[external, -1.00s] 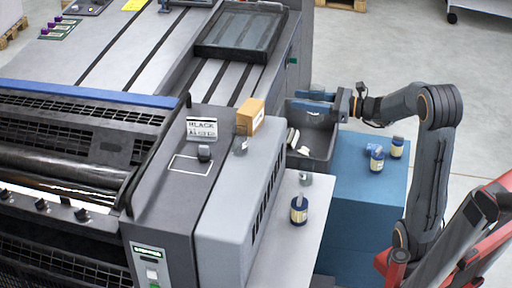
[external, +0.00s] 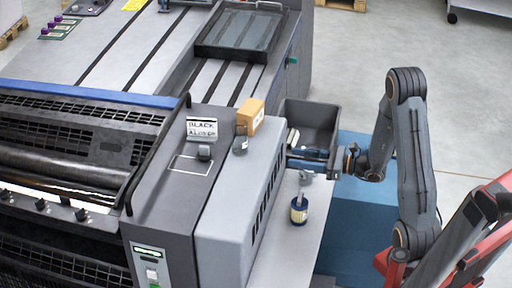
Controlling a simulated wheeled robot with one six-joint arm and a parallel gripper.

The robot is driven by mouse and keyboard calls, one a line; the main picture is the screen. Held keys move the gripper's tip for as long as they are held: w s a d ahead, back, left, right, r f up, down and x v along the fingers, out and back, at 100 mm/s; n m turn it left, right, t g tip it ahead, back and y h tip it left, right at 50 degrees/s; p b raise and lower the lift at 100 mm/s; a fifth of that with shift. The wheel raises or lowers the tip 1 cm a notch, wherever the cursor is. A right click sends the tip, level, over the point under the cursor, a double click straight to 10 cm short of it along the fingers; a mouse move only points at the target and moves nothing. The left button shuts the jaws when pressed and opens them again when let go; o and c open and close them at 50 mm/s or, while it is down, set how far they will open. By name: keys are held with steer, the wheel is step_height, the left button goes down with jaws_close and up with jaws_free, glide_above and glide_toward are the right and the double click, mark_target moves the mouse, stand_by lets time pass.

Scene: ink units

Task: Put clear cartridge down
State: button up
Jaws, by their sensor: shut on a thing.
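My gripper (external: 298,158) points left in the external view, just past the near edge of the dark bin and above the pale shelf beside the machine. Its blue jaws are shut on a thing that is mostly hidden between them. I take this to be the clear cartridge, but its shape cannot be made out. A small grey piece (external: 305,178) shows right below the jaws; whether they touch it is unclear. A dark blue bottle with a cream label (external: 299,210) stands upright on the pale shelf (external: 288,245), nearer the camera.
The dark grey bin (external: 322,117) holds pale pieces at its left. An orange-tan box (external: 250,116) and a grey container (external: 240,146) stand on the machine by a "BLACK" sign (external: 202,128). The blue cabinet (external: 350,225) is partly behind my arm. The front shelf has free room.

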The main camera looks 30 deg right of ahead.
steer(key=shift+f+p, duration=0.35)
steer(key=shift+f, duration=6.45)
steer(key=shift+f, duration=0.1)
steer(key=shift+f, duration=0.15)
steer(key=o, duration=0.9)
steer(key=shift+c, duration=0.2)
steer(key=shift+r, duration=0.25)
steer(key=b+v, duration=0.1)
steer(key=v, duration=1.1)
steer(key=shift+b, duration=0.3)
